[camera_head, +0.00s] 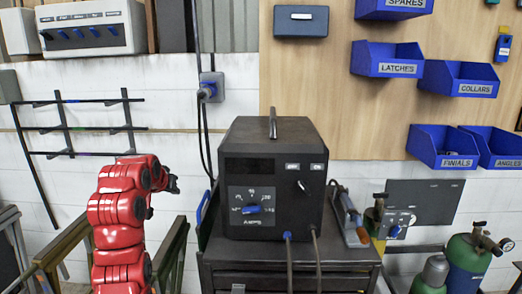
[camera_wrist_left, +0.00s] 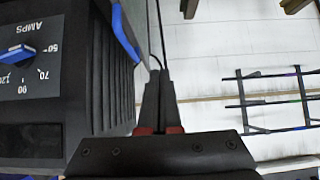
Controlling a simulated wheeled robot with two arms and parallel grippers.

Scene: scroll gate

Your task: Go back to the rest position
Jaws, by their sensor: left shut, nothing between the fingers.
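My left gripper (camera_head: 172,184) is at the end of my red arm, raised to the left of a black welding machine (camera_head: 275,170). It points toward the machine and touches nothing that I can see. In the left wrist view its two dark fingers (camera_wrist_left: 159,88) are together and empty. The machine's front, with the blue AMPS knob (camera_wrist_left: 22,54), fills the left of that view. My right gripper is in neither view.
The machine stands on a dark cart (camera_head: 300,255), with cables at its front. A black wall rack (camera_head: 88,128) hangs behind my arm. Blue bins (camera_head: 388,60) hang at the upper right. Gas cylinders (camera_head: 465,262) stand at the lower right. Metal rails (camera_head: 170,252) flank my arm.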

